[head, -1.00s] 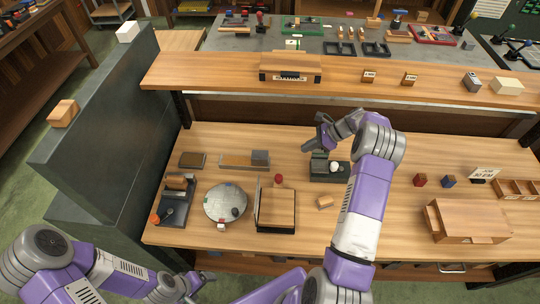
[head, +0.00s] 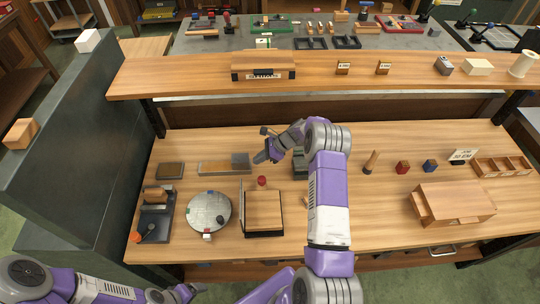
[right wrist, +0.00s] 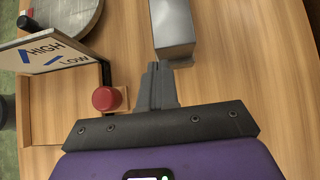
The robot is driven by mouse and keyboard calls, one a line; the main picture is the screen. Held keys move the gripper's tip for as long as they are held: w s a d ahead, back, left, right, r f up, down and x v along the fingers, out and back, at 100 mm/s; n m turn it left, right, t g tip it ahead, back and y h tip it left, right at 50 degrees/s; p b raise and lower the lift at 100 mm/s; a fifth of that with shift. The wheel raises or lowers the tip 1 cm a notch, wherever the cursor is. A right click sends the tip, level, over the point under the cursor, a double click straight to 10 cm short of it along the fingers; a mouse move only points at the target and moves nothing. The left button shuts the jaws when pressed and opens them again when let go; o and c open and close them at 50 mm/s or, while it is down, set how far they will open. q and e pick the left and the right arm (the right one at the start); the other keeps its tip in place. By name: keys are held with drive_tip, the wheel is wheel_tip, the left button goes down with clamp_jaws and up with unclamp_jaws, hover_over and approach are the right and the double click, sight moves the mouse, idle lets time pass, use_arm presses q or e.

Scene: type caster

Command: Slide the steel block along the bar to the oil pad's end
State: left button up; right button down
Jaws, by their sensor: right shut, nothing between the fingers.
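My right gripper (head: 259,158) is shut and empty, just right of the block. In the right wrist view its closed fingertips (right wrist: 157,66) are close to the near end of the steel block (right wrist: 172,28); I cannot tell whether they touch. My left gripper (head: 182,292) is low at the bottom edge, its jaws unclear.
A round grey plate (head: 209,211) and a black device (head: 156,212) are at front left. A raised shelf (head: 205,80) runs behind. Table right of my right arm holds small blocks.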

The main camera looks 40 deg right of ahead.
drive_tip(key=shift+w+a, duration=0.3)
drive_tip(key=shift+a, duration=0.25)
